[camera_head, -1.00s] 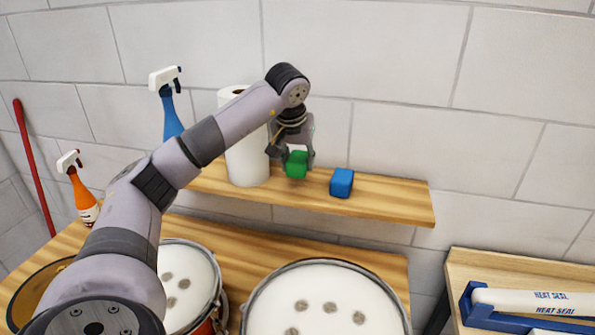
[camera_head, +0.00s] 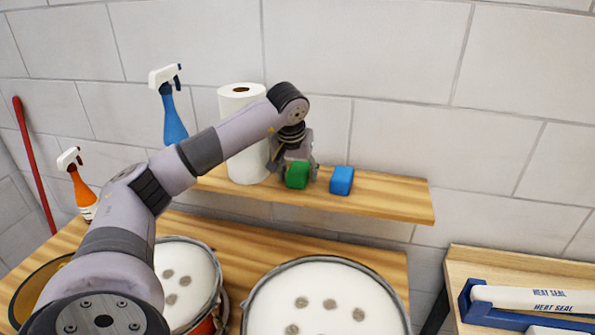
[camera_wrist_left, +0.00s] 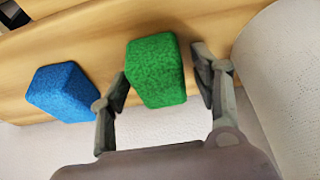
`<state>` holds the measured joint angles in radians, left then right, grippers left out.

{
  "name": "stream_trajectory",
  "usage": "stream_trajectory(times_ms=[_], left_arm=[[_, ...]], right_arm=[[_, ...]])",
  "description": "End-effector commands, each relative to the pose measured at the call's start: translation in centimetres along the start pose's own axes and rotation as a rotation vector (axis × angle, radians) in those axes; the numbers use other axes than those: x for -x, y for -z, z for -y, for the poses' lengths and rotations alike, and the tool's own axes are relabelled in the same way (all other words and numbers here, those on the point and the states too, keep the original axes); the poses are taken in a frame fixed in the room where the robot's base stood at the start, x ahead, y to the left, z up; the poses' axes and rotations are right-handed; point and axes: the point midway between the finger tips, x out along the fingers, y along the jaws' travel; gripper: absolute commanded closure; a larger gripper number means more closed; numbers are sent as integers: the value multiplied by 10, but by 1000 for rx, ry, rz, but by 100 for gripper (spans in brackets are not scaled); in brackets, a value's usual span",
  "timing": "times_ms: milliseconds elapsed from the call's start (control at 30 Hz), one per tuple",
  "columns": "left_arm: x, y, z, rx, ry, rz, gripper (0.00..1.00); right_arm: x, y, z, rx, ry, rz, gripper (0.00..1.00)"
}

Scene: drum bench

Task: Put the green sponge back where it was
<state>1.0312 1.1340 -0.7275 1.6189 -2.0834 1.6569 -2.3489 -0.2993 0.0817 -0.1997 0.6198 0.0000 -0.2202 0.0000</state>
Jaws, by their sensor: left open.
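The green sponge (camera_head: 298,175) sits on the wooden shelf (camera_head: 390,198), between the paper towel roll and the blue sponge. My left gripper (camera_head: 297,172) is at the sponge from above and behind. The sponge appears to rest on the shelf (camera_wrist_left: 108,40). My right gripper is not in view.
A blue sponge (camera_head: 341,180) stands close to the right of the green one. A paper towel roll (camera_head: 243,165) and blue spray bottle (camera_head: 172,118) are to the left. Drums (camera_head: 325,300) stand on the bench below. The shelf's right end is clear.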

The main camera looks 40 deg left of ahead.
Motion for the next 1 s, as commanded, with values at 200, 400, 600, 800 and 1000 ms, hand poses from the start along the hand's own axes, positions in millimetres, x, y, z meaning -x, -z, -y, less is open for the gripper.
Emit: stream_trajectory(times_ms=[200, 400, 600, 800, 1000], left_arm=[[0, 0, 0, 0, 0, 0, 41], [11, 2, 0, 0, -2, -4, 41], [50, 2, -1, 0, -4, -7, 41], [92, 2, -1, 0, -3, -5, 41], [117, 2, -1, 0, -2, -2, 41]], right_arm=[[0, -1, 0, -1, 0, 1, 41], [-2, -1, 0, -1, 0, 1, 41], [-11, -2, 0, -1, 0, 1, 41], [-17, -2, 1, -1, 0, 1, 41], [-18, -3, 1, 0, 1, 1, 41]])
